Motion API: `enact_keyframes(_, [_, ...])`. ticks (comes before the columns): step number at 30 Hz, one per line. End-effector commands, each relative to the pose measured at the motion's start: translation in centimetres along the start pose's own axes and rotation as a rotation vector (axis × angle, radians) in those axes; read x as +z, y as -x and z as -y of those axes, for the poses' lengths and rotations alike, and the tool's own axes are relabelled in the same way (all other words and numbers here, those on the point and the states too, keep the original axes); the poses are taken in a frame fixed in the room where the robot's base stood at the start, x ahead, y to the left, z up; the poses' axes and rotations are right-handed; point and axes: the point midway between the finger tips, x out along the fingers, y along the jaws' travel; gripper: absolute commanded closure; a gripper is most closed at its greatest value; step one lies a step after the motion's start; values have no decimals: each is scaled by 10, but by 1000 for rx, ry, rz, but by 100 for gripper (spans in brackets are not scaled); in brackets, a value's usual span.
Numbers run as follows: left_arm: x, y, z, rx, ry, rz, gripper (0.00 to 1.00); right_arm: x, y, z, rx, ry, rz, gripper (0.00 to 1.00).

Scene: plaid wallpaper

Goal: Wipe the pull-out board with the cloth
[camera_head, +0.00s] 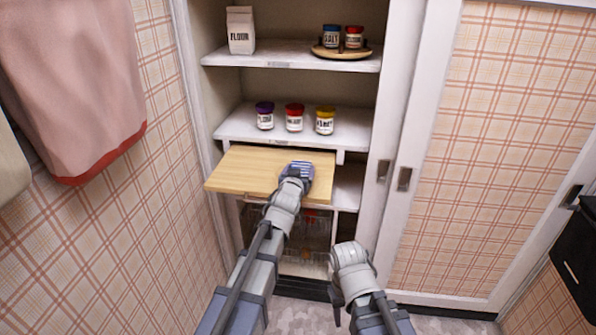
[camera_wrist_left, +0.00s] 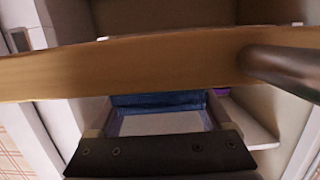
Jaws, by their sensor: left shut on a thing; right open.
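The pull-out board (camera_head: 245,170) is a pale wooden panel sticking out of the cupboard below the jar shelf. Its wooden face also spans the left wrist view (camera_wrist_left: 130,68). A blue-and-white striped cloth (camera_head: 291,168) is at the board's right part. My left gripper (camera_head: 297,173) is shut on the cloth, over the board. Blue fabric (camera_wrist_left: 155,100) shows between its fingers in the left wrist view. Whether the cloth presses on the board is hard to tell. My right gripper (camera_head: 340,302) is open, low in front of the cupboard; its fingertips are partly hidden.
Three jars stand on the shelf (camera_head: 240,127) above the board. A flour bag (camera_head: 240,30) and a round tray (camera_head: 330,54) with two jars stand higher. A wire basket (camera_head: 318,265) is below. A sliding door (camera_head: 410,110) borders the right; pink fabric (camera_head: 80,80) hangs left.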

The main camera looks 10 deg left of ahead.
Motion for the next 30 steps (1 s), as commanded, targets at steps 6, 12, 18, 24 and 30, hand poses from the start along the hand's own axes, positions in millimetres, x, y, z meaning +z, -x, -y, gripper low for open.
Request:
enact_keyframes(6, [2, 0, 7, -3, 2, 6, 73, 0, -1, 0, 0, 0, 0, 50])
enact_keyframes(12, [1, 0, 25, -5, 2, 7, 73, 0, 0, 0, 0, 0, 0, 50])
enact_keyframes(18, [1, 0, 38, -3, 2, 7, 73, 0, 1, 0, 0, 0, 0, 50])
enact_keyframes(24, [1, 0, 42, -2, -1, 6, 73, 0, 1, 0, 0, 0, 0, 50])
enact_keyframes(30, [0, 0, 50, -3, 1, 6, 73, 0, 1, 0, 0, 0, 0, 50])
